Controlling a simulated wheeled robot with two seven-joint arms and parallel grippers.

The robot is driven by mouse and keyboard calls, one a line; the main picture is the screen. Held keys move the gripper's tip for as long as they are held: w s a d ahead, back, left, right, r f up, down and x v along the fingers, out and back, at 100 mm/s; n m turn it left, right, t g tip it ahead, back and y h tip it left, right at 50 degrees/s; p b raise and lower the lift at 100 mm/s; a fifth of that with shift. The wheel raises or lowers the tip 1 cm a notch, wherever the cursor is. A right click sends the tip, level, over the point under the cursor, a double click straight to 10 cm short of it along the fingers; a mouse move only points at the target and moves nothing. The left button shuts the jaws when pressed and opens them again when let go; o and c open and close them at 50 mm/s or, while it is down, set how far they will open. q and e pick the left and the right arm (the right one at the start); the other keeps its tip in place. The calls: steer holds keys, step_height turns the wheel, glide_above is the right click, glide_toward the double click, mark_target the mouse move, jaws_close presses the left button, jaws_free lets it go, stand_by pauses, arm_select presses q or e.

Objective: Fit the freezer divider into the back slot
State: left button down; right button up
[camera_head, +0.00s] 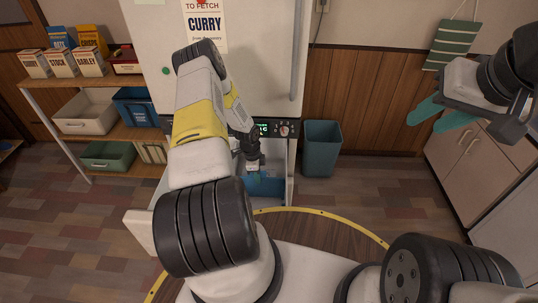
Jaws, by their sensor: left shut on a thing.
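My left gripper (257,174) reaches down into the open lower freezer compartment (291,172), under the control panel. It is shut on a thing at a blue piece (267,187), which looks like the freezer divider. My own arm covers much of it, so its edges and tilt are hard to tell. The back slot is hidden, and I cannot tell whether the piece touches it.
The white freezer (255,60) has a lit panel (262,128). A teal bin (321,148) stands close on its right. A shelf (118,135) with boxes and tubs is at left, and cabinets (470,160) at right. Floor between bin and cabinets is clear.

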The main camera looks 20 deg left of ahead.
arm_select(q)
steer(key=shift+f, duration=0.1)
steer(key=c, duration=1.5)
jaws_free()
steer(key=shift+o, duration=0.2)
steer(key=shift+s+a+r, duration=0.1)
steer(key=shift+a+r, duration=0.05)
steer(key=shift+r, duration=1.15)
steer(key=shift+w+a+r, duration=0.1)
steer(key=shift+a+r, duration=0.05)
steer(key=shift+r, duration=1.15)
steer(key=shift+s+a+r, duration=0.1)
steer(key=shift+a+r, duration=0.05)
steer(key=shift+r, duration=1.15)
